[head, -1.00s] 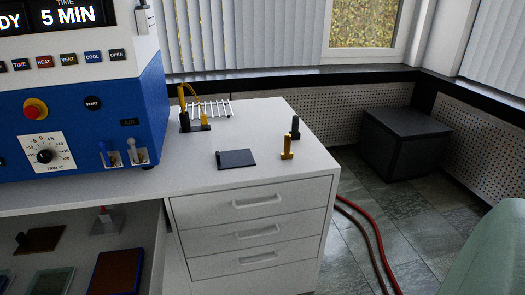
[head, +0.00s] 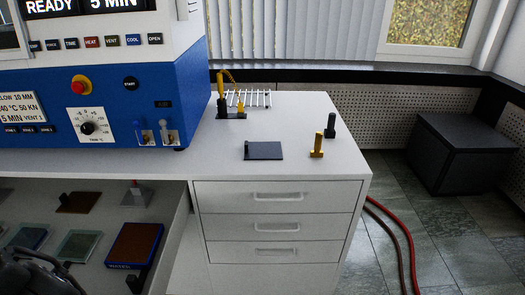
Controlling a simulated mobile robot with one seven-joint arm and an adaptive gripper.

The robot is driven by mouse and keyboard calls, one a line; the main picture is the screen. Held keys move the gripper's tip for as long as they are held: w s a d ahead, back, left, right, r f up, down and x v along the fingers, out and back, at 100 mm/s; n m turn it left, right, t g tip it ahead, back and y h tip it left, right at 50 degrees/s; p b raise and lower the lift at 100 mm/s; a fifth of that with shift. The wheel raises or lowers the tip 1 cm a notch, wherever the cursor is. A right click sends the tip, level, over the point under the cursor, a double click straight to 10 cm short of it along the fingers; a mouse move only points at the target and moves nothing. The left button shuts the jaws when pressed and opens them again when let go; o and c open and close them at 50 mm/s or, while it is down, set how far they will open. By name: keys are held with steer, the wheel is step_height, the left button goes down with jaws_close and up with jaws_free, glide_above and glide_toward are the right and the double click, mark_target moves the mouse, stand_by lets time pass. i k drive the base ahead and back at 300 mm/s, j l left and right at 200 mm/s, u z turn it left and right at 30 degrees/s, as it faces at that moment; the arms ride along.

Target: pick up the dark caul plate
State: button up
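A dark grey flat plate (head: 266,151) with a small upright tab at its left edge lies on the white bench top, right of the press. It matches the dark caul plate, and nothing touches it. Dark jointed parts of my arm, apparently with my gripper (head: 35,275), show at the bottom left corner, cut off by the frame. They are far from the plate, in front of the lower shelf. The fingers cannot be made out clearly.
The blue and white press (head: 110,100) stands left of the plate. A yellow post (head: 317,146) and a black post (head: 330,126) stand to its right. A wire rack (head: 250,99) is behind. Brown (head: 78,202) and greenish (head: 77,246) plates and a brown-topped tray (head: 134,244) occupy the lower shelf.

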mark_target(254, 151)
steer(key=k, duration=0.5)
steer(key=k+u, duration=0.15)
steer(key=u, duration=0.9)
steer(key=i+l, duration=0.15)
steer(key=l, duration=0.25)
steer(key=i+l, duration=0.1)
steer(key=l, duration=0.3)
steer(key=i+l, duration=0.15)
steer(key=l, duration=0.25)
steer(key=i+l+u, duration=0.1)
steer(key=l, duration=0.3)
steer(key=i+l, duration=0.15)
steer(key=l, duration=0.25)
steer(key=i+l, duration=0.1)
steer(key=l, duration=0.3)
steer(key=i+l, duration=0.15)
steer(key=l, duration=0.3)
steer(key=i+l, duration=0.1)
steer(key=l, duration=0.3)
steer(key=u, duration=0.05)
